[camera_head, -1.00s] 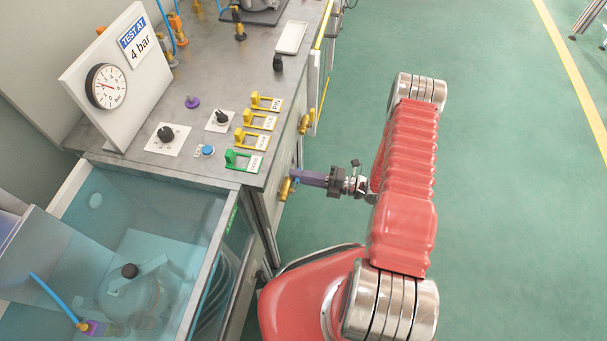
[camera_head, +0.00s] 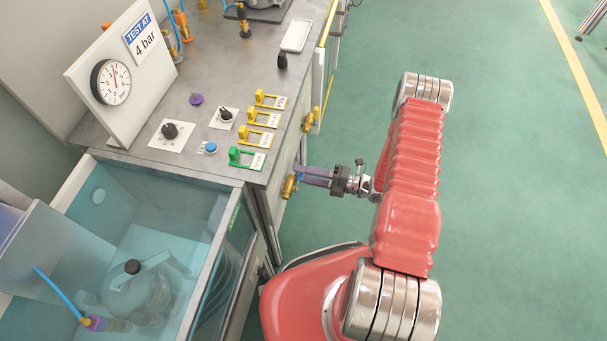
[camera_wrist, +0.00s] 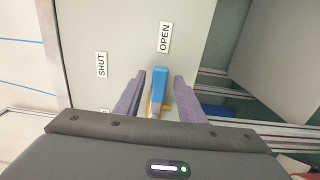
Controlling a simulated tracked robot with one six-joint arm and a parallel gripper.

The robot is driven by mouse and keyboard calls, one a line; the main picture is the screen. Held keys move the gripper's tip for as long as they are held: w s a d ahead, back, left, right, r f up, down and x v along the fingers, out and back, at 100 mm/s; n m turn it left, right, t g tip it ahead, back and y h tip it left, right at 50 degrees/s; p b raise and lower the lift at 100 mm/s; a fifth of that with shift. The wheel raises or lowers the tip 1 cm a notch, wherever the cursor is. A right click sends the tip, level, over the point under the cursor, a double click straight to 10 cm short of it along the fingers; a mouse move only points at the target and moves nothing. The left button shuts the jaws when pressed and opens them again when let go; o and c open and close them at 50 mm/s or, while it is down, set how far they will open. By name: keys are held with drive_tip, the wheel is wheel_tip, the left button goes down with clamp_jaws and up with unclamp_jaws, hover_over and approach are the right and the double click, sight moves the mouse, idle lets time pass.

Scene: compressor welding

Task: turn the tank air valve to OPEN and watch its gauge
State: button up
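The tank air valve's blue handle (camera_wrist: 158,86) points toward the OPEN label (camera_wrist: 165,37) in the wrist view. The SHUT label (camera_wrist: 101,65) is off to the left. My gripper (camera_wrist: 160,80) has one purple finger on each side of the handle, with gaps showing, so it is open around it. In the head view my gripper (camera_head: 305,177) is at the brass valve body (camera_head: 289,187) on the bench's side, with its fingers apart. The gauge (camera_head: 111,82) stands on the white panel below the "TEST AT 4 bar" sign (camera_head: 143,42). Its red needle points nearly straight up.
Another brass valve (camera_head: 308,122) is farther along. Green floor is clear at right.

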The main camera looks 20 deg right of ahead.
drive_tip(key=v, duration=1.3)
drive_tip(key=shift+d, duration=0.4)
drive_tip(key=shift+s, duration=0.15)
